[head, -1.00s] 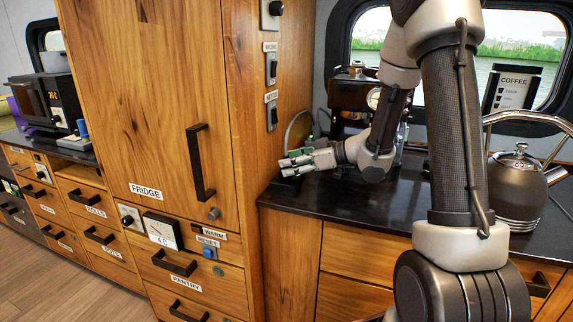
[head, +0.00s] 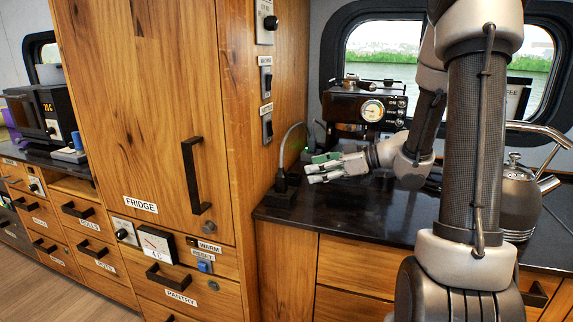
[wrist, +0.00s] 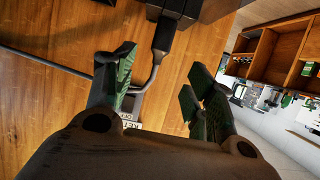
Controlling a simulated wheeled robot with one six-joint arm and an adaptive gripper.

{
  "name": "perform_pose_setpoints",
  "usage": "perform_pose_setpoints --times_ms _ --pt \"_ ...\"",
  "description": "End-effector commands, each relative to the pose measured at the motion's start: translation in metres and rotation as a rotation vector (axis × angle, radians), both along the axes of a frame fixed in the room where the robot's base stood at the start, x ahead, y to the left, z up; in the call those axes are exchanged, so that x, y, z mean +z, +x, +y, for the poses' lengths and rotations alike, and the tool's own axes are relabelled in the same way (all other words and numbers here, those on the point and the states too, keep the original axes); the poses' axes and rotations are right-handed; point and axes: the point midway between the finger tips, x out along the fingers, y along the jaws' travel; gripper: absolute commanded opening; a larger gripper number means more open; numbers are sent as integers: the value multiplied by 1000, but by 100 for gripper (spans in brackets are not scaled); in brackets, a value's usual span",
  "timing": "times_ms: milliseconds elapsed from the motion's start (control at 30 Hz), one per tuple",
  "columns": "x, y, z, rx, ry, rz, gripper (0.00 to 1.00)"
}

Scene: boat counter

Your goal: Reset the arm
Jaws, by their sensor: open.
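My gripper (head: 318,169) is in the head view over the dark counter (head: 350,213), pointing left toward the side of the wooden fridge cabinet. Its fingers are apart with nothing between them. In the wrist view my gripper (wrist: 158,92) shows green-padded fingertips spread wide, with the wooden panel behind them. A black plug block with a cable (head: 283,190) stands on the counter just left of the fingertips, and a gap shows between them. My arm reaches in from the right of the head view.
A coffee machine (head: 362,105) stands behind my gripper under the window. The counter front is clear.

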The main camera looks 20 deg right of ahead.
Motion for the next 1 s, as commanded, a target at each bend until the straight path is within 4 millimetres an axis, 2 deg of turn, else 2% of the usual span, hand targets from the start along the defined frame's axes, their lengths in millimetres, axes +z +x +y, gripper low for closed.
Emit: perform_pose_setpoints --times_ms 133,233,333,433,500,567,667,700,800,900,1000 --pt "4 6 -4 -31 -42 -13 55" --pt "16 20 -22 -139 -164 -41 55" --pt "45 32 -56 -333 -338 -65 55" --pt "81 20 -97 -568 -480 -44 55" --pt "100 -5 -121 -720 -537 11 55" --pt "111 -35 -135 -832 -560 81 55" --pt "115 -97 -140 -963 -548 243 55" --pt "111 -123 -136 -991 -531 319 55" --pt "97 -185 -113 -1000 -477 504 55" --pt "84 -231 -87 -954 -430 647 55" --pt "76 -259 -68 -908 -405 734 55"
